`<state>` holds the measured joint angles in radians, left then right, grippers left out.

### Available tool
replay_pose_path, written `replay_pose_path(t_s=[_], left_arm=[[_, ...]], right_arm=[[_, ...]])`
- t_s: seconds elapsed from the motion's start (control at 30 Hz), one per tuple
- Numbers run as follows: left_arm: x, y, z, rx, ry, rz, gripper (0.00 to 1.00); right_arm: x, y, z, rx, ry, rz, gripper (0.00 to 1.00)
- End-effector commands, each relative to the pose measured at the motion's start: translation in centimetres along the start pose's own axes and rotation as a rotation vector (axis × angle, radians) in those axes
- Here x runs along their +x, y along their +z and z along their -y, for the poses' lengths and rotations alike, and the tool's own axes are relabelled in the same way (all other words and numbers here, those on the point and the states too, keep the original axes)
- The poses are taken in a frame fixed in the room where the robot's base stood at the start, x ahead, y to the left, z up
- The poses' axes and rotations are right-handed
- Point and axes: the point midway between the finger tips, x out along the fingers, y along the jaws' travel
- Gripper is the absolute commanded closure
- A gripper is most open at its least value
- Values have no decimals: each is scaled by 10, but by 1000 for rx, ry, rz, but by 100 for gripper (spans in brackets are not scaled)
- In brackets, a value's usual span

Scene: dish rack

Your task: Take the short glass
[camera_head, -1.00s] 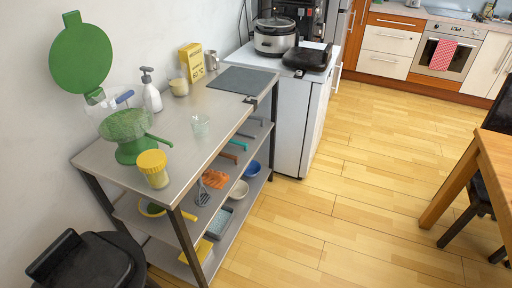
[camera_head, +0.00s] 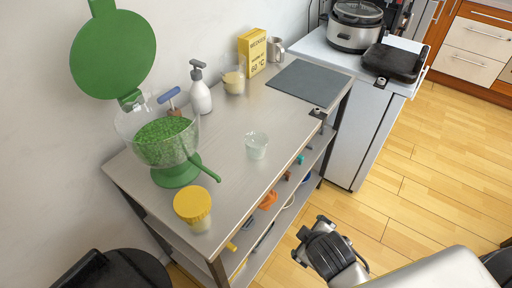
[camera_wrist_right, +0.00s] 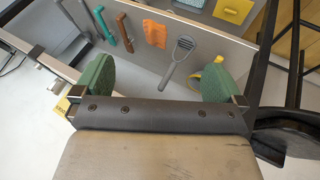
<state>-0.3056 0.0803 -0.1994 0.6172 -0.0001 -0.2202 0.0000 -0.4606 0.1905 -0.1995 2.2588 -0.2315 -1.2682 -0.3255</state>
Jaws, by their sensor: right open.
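The short glass (camera_head: 256,146), small and clear, stands upright on the metal worktop (camera_head: 228,172) near its front edge in the head view. The wrist view does not show it. My right gripper (camera_head: 309,238) is in front of the table, to the right of and below the glass in the picture, apart from it. In the right wrist view its two green-padded fingers (camera_wrist_right: 157,78) are spread wide with nothing between them. My left gripper is not in view.
A green dispenser (camera_head: 166,142) and a yellow-lidded jar (camera_head: 193,207) stand left of the glass. Behind are a soap bottle (camera_head: 200,92), a candle-like cup (camera_head: 234,82) and a yellow box (camera_head: 252,52). Utensils, including a grey spatula (camera_wrist_right: 183,50), lie on the lower shelf.

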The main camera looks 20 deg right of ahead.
Motion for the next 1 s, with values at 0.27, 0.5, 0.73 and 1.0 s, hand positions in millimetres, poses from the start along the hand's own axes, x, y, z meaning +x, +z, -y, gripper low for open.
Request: replay_pose_path(t_s=[0.27,0.5,0.73,1.0], left_arm=[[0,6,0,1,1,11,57],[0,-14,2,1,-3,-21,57],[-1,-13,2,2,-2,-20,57],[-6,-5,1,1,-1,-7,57]], right_arm=[[3,-63,-60,-671,418,-129,0],[4,-137,-88,-1531,943,-92,0],[9,-173,-82,-2070,1274,29,0],[28,-206,-94,-2125,1310,48,0]])
